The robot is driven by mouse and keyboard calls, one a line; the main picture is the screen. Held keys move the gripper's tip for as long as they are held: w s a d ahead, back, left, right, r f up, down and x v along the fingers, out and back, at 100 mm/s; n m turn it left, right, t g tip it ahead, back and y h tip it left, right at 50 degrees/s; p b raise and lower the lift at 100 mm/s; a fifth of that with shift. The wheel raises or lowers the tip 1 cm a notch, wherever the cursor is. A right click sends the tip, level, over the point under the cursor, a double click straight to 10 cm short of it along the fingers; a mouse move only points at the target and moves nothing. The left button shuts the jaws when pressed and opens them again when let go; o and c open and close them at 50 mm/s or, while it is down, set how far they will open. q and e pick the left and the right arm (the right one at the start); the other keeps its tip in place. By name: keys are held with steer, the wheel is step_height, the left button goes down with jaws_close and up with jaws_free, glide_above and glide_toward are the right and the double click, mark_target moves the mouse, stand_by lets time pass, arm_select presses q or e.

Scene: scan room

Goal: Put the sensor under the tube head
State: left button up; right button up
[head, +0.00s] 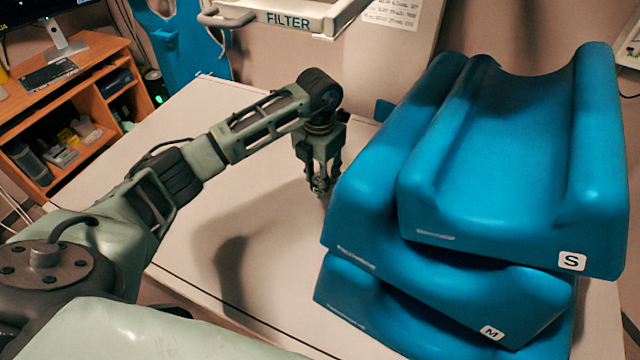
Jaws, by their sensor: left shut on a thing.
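My left gripper (320,187) points down over the pale table, close to the left side of the blue cushions. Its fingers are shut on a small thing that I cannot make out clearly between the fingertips. I cannot pick out the sensor with certainty anywhere in view. A white frame with handles, marked FILTER (288,20), hangs over the table's far edge. It may be part of the tube head, most of which is out of view above. My right gripper is not in view.
Stacked blue cushions (500,130), marked S and M, fill the right side of the pale table (190,255). The table is bare left of them. A wooden desk (95,65) with shelves stands at the far left. A printed sheet (393,13) hangs behind.

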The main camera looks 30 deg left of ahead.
arm_select(q)
steer(key=shift+f, duration=0.6)
step_height(320, 180, down, 2)
steer(key=shift+f+p, duration=0.2)
steer(key=shift+p, duration=0.35)
steer(key=shift+f, duration=0.3)
steer(key=shift+w, duration=0.1)
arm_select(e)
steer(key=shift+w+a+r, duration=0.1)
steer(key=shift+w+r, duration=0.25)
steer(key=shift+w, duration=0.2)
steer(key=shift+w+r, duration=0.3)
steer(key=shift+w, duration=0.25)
arm_select(q)
steer(key=shift+f, duration=0.1)
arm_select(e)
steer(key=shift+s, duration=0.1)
arm_select(q)
steer(key=o, duration=0.8)
steer(key=shift+f, duration=0.1)
steer(key=o, duration=0.4)
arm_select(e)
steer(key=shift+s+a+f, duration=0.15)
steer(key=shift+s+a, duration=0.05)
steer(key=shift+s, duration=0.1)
